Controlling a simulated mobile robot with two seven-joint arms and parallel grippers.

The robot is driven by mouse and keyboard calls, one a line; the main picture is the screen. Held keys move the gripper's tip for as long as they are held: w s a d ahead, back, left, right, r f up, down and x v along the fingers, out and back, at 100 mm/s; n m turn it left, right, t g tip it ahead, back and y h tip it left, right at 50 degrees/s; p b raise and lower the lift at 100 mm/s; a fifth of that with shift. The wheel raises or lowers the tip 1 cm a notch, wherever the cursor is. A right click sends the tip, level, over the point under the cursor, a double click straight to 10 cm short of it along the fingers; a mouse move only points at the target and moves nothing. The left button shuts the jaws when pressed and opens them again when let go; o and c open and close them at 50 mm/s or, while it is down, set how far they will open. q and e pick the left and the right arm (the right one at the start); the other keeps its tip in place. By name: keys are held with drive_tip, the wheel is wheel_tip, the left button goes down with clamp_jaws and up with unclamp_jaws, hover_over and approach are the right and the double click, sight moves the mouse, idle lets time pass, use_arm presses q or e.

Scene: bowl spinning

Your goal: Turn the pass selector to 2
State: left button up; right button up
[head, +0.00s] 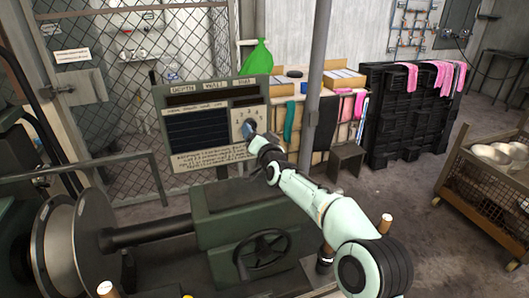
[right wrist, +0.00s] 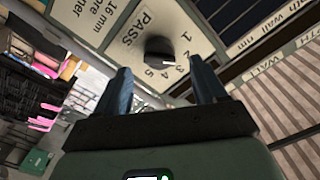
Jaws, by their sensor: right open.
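The pass selector (right wrist: 158,48) is a dark round knob on a cream plate (right wrist: 118,40) marked PASS, with numbers along one side, in the right wrist view. A small pale mark shows at the knob's edge near the 3 and 4; I cannot tell exactly which number it points to. My right gripper (right wrist: 160,65) is open, its two blue-grey fingers on either side of the knob in the picture; contact cannot be told. In the head view my right gripper (head: 249,130) is in front of the panel's number plate (head: 239,114) and hides the knob. My left gripper is not in view.
The panel (head: 190,130) stands behind the green machine (head: 235,215) with its handwheel (head: 263,250). A wire cart with bowls (head: 490,190) stands far right. Open floor lies between.

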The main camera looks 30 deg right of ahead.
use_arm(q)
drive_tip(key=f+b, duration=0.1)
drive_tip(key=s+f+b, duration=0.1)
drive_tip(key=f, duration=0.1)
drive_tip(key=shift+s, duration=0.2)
use_arm(e)
drive_tip(key=v, duration=0.9)
drive_tip(key=shift+s, duration=0.1)
